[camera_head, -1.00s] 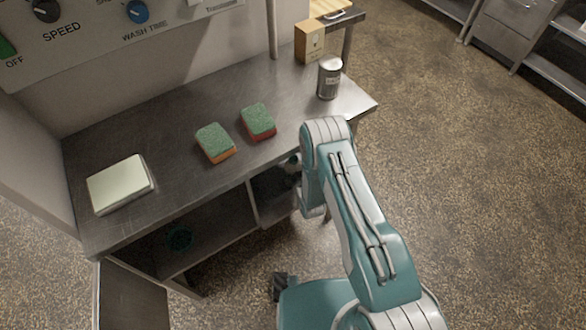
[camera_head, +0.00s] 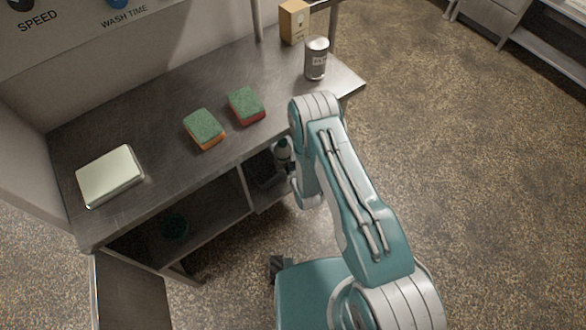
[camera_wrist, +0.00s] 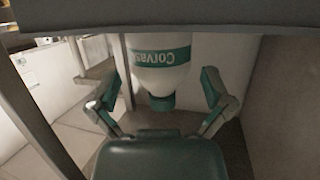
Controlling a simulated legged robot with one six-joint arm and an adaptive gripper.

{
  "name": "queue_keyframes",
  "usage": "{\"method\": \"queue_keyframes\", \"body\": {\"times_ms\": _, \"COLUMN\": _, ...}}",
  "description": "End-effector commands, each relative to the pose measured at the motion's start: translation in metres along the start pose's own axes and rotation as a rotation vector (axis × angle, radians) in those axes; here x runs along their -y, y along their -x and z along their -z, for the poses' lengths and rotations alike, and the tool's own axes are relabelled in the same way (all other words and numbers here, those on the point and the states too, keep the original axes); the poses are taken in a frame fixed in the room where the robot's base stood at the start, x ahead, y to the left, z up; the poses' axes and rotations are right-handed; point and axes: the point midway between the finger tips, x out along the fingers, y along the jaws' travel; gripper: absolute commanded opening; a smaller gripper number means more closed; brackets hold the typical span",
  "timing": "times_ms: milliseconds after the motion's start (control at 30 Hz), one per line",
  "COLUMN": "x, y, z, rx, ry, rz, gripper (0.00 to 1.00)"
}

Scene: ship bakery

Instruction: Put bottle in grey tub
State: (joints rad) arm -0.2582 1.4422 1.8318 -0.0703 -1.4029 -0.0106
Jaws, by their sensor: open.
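A white bottle (camera_wrist: 158,70) with a teal label band and a teal cap fills the middle of the wrist view. Its cap points toward my gripper, and its lettering appears upside down. My gripper (camera_wrist: 165,100) is open, with one finger on each side of the bottle's cap and lower part in the picture; gaps show on both sides. In the head view the bottle (camera_head: 283,153) shows partly in the open space under the steel counter, beside my arm, which hides most of my gripper. I cannot clearly make out a grey tub.
The steel counter (camera_head: 150,108) holds two sponges (camera_head: 204,128) (camera_head: 246,105), a pale block (camera_head: 110,174), a metal can (camera_head: 316,60) and a small box (camera_head: 293,22). A lower shelf (camera_head: 205,212) carries a dark green round item (camera_head: 174,227). Floor to the right is clear.

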Motion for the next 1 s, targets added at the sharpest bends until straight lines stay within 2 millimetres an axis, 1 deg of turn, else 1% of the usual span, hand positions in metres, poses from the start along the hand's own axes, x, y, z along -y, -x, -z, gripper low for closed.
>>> {"method": "queue_keyframes", "body": {"times_ms": 33, "x": 0.0, "y": 0.01, "z": 0.0, "rx": 0.002, "ry": -0.001, "rz": -0.001, "gripper": 1.0}}
{"method": "queue_keyframes", "body": {"times_ms": 200, "x": -0.001, "y": 0.045, "z": 0.0, "rx": 0.003, "ry": -0.001, "rz": -0.001, "gripper": 1.0}}
{"method": "queue_keyframes", "body": {"times_ms": 300, "x": -0.001, "y": 0.061, "z": 0.0, "rx": 0.002, "ry": -0.002, "rz": -0.001, "gripper": 1.0}}
{"method": "queue_keyframes", "body": {"times_ms": 400, "x": 0.0, "y": 0.073, "z": 0.0, "rx": 0.001, "ry": -0.001, "rz": 0.0, "gripper": 1.0}}
{"method": "queue_keyframes", "body": {"times_ms": 567, "x": 0.0, "y": 0.08, "z": 0.001, "rx": -0.001, "ry": -0.001, "rz": 0.001, "gripper": 1.0}}
{"method": "queue_keyframes", "body": {"times_ms": 1000, "x": 0.0, "y": 0.08, "z": 0.0, "rx": -0.001, "ry": -0.001, "rz": 0.0, "gripper": 1.0}}
